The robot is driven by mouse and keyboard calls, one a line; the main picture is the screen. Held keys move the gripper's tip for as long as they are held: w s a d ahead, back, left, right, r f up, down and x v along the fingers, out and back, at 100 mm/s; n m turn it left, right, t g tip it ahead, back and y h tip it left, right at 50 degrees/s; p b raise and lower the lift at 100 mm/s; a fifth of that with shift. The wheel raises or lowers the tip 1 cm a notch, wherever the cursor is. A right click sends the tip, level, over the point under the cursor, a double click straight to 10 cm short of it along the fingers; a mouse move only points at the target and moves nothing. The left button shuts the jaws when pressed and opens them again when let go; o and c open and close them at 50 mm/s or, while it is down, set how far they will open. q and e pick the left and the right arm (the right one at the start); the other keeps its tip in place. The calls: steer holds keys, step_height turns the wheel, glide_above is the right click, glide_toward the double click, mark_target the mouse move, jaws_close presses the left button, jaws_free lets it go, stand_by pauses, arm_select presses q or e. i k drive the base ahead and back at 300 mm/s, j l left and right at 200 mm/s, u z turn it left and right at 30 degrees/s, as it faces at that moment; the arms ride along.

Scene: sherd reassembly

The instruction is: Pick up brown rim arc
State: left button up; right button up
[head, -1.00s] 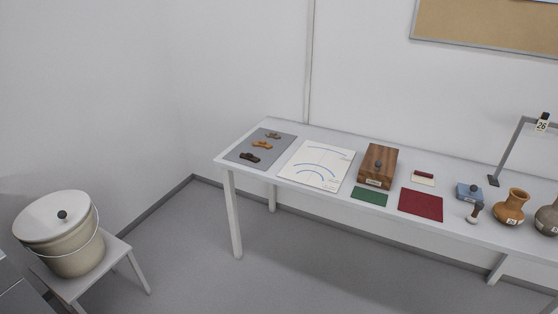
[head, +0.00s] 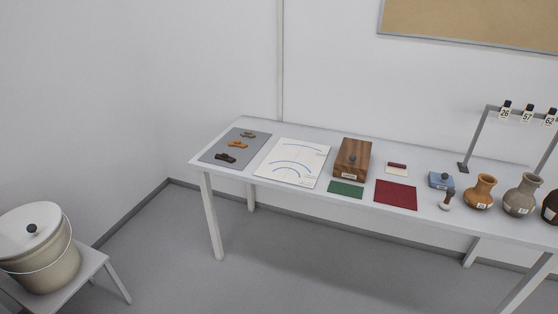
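Three small arc-shaped sherds lie apart on a grey mat (head: 209,156) at the left end of the long white table. The nearest is a dark brown arc (head: 225,157), the middle one is an orange-brown arc (head: 238,144), and the farthest is a duller grey-brown arc (head: 248,134). They are small here, and I cannot tell for certain which is the brown rim arc. Neither of my grippers is in view.
Beside the mat lie a white sheet with blue arcs (head: 292,163), a wooden box (head: 352,160), green (head: 346,189) and red (head: 396,194) mats. Several vases stand at right. A lidded bucket (head: 40,258) sits on a stool at lower left. Floor before the table is clear.

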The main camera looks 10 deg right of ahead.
mark_target(225, 157)
steer(key=i+z, duration=0.1)
steer(key=i, duration=0.65)
steer(key=i+j+z, duration=0.15)
steer(key=i, duration=0.55)
